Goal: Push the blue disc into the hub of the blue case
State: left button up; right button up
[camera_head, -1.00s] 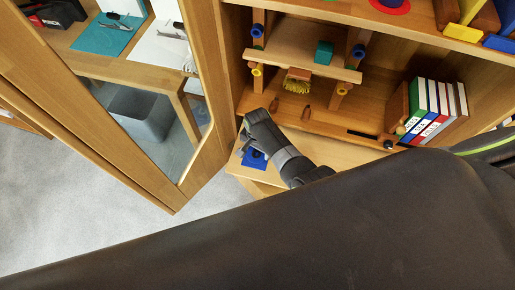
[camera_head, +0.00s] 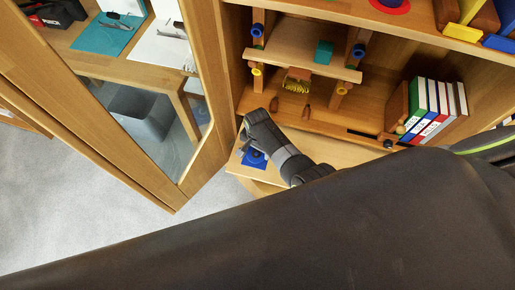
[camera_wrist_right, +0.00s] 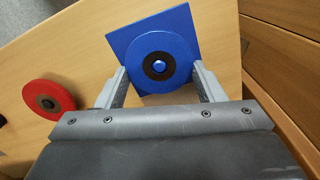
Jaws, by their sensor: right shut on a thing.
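The blue disc (camera_wrist_right: 180,70) is round, with a dark ring at its middle and a small blue knob in the centre. It lies over the square blue case (camera_wrist_right: 178,14), whose corners show around it in the right wrist view. I cannot tell whether the disc touches the case or hovers just above it. My right gripper (camera_wrist_right: 159,68) is shut on the disc, one grey finger on each side. In the head view the right gripper (camera_head: 246,140) is over the blue case (camera_head: 255,160), hiding part of it. My left gripper is not in view.
A red disc (camera_wrist_right: 66,90) with a dark centre lies left of the gripper on the wooden board (camera_wrist_right: 85,50). The open glazed door (camera_head: 205,95) stands left of the board. Shelves behind hold several books (camera_head: 435,108) and a wooden rack (camera_head: 300,57).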

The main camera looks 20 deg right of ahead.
aim_at(257, 152)
jog(key=o, duration=1)
jog(key=shift+o, duration=0.2)
notch_tip(257, 152, up, 17)
jog(key=p, duration=0.3)
jog(key=shift+r, duration=0.2)
